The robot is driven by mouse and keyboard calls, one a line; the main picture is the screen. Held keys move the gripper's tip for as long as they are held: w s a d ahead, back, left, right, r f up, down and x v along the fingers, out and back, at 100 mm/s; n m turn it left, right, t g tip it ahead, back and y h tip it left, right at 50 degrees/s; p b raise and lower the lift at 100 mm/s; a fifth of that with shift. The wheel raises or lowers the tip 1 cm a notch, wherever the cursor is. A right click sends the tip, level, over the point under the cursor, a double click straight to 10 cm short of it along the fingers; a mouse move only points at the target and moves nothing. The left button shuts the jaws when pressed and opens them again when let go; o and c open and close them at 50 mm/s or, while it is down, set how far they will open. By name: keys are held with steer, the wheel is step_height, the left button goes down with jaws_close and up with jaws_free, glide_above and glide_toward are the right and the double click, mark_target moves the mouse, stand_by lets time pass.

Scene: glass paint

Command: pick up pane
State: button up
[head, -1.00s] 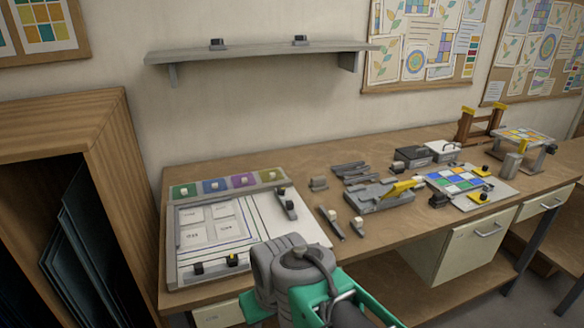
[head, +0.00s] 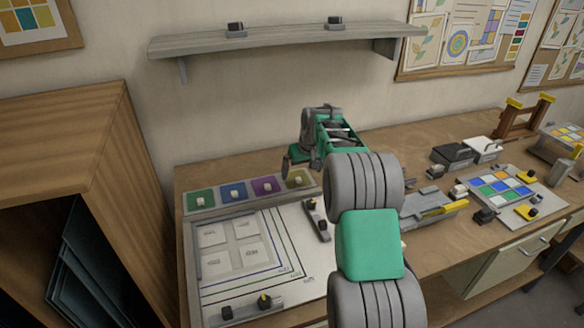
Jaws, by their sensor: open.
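Green (head: 195,203), blue (head: 226,195), purple (head: 258,190) and yellow (head: 291,185) squares, each with a small pale knob, sit in a row along the back of a white layout board (head: 305,262). Pale labelled squares (head: 248,256) lie on the board. Dark glass sheets (head: 88,262) lean upright inside the wooden cabinet at left. Which of these is the pane, I cannot tell. My gripper (head: 301,167) is open and empty, over the yellow end of the row; its height above it is hard to judge. My arm hides part of the bench.
A wall shelf (head: 285,42) is above and behind my gripper. The wooden cabinet (head: 75,130) stands at left. On the bench (head: 400,140) at right are a grey tool with a yellow handle (head: 432,208), a coloured-tile panel (head: 497,190) and small boxes (head: 468,153).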

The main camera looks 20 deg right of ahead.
mark_target(300, 180)
steer(key=p+x, duration=0.1)
steer(key=x, duration=0.1)
steer(key=p+x, duration=0.1)
steer(key=x, duration=0.2)
steer(key=p+x, duration=0.1)
steer(key=x, duration=0.2)
steer(key=shift+w+d, duration=0.35)
steer(key=shift+w, duration=0.1)
steer(key=shift+r, duration=0.1)
steer(key=c, duration=1.3)
steer(key=shift+c, duration=0.2)
steer(key=shift+r, duration=0.1)
